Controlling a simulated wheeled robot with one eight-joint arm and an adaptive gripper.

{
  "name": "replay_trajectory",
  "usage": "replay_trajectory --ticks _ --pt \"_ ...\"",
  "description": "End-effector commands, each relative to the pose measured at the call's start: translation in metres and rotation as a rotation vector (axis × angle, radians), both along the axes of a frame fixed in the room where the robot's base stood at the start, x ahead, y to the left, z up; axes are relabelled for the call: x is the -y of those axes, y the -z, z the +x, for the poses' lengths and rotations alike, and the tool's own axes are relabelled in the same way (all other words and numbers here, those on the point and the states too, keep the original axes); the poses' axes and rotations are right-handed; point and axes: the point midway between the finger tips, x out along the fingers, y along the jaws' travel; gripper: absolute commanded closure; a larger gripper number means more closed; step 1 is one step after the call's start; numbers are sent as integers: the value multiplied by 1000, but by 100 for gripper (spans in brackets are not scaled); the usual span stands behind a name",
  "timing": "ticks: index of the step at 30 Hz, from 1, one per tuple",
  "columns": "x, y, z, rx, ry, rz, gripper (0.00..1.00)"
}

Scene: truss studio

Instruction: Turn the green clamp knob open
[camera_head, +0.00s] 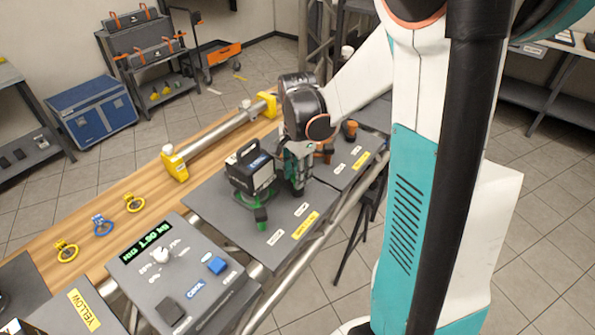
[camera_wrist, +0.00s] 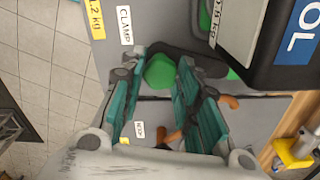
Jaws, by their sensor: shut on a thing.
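The green clamp knob (camera_wrist: 160,72) shows between the two teal fingers of my gripper (camera_wrist: 161,68) in the wrist view. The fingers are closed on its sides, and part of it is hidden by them. A label reading CLAMP (camera_wrist: 125,26) is on the grey plate beside it. In the head view my gripper (camera_head: 296,185) points down at the right side of a black boxy device (camera_head: 251,172) with a top handle. Green clamp parts (camera_head: 260,217) show at the foot of this device. The knob between the fingers cannot be made out clearly in the head view.
An orange-handled part (camera_wrist: 229,101) lies close behind the fingers in the wrist view. A grey control box (camera_head: 185,270) with a readout stands at the front left. A metal tube with yellow end blocks (camera_head: 174,163) lies on the wooden bench (camera_head: 130,190).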

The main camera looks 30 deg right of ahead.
Motion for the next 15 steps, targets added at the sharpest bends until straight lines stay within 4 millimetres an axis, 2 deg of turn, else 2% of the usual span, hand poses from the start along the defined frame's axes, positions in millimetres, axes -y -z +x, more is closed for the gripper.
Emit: replay_trajectory --ticks 15 --pt "0 0 0 0 411 1 100"
